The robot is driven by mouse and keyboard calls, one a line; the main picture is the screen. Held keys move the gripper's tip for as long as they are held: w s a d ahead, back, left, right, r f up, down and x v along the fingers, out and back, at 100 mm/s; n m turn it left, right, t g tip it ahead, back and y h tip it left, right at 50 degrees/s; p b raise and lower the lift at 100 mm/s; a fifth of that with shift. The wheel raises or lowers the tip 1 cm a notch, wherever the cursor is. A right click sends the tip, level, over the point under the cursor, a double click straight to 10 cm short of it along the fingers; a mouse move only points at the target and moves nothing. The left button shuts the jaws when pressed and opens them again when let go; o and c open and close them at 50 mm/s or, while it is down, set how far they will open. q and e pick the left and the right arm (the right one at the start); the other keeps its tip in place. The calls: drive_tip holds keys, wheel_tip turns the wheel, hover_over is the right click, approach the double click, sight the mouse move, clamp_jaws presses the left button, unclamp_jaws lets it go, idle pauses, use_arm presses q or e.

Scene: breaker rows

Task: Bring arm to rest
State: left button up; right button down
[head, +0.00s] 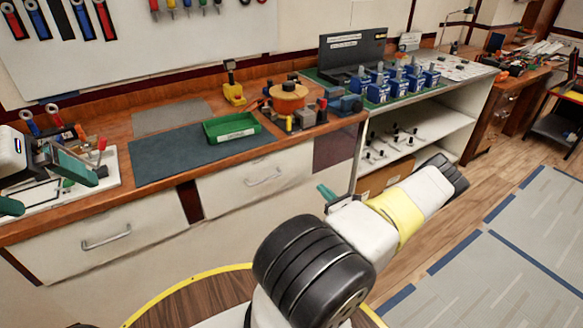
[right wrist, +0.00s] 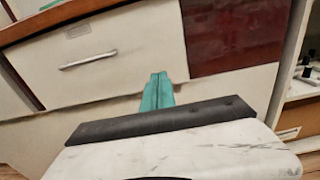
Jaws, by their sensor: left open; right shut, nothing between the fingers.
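My right arm (head: 395,215) reaches across the lower middle of the head view, its black and white links in front of the cabinets. My right gripper (head: 323,190) shows as a small teal tip in front of the cabinet, below the worktop edge. In the right wrist view its teal fingers (right wrist: 157,90) are together with nothing between them, facing a white drawer front. My left gripper (head: 57,193) is at the left edge of the head view, its teal fingers apart above a white board (head: 108,168) on the worktop. I see nothing held in it.
A green tray (head: 232,128) stands on a dark mat (head: 165,158). An orange round device (head: 288,97) is to its right. Blue breakers (head: 378,88) stand in rows on a green mat. Drawer handles (head: 263,177) stick out near the right gripper. Open floor (head: 500,230) lies at right.

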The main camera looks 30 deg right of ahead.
drive_tip(key=w+a+r+n+g+y, duration=0.3)
drive_tip(key=a+r+n+y, duration=0.25)
drive_tip(key=a+r, duration=0.2)
drive_tip(key=w+a+r+n+g+y, duration=0.2)
drive_tip(key=w+a+r+n+y, duration=0.15)
drive_tip(key=a+r+n, duration=0.35)
drive_tip(key=s+a+r+n+g, duration=0.4)
drive_tip(key=a+r+n+g, duration=0.4)
drive_tip(key=a+r, duration=0.5)
drive_tip(key=s+a+r+n+g+h, duration=0.3)
drive_tip(key=s+a+r+n+h, duration=0.1)
drive_tip(key=s+a+r+n, duration=0.6)
drive_tip(key=s+r+n+t+h, duration=0.2)
drive_tip(key=s+r, duration=0.2)
drive_tip(key=s, duration=0.2)
drive_tip(key=s+r+n+t+h, duration=0.1)
drive_tip(key=s+r+n+t, duration=0.1)
drive_tip(key=s, duration=0.5)
drive_tip(key=shift+r+n+h, duration=0.4)
drive_tip(key=shift+r+n, duration=0.35)
drive_tip(key=shift+r, duration=0.65)
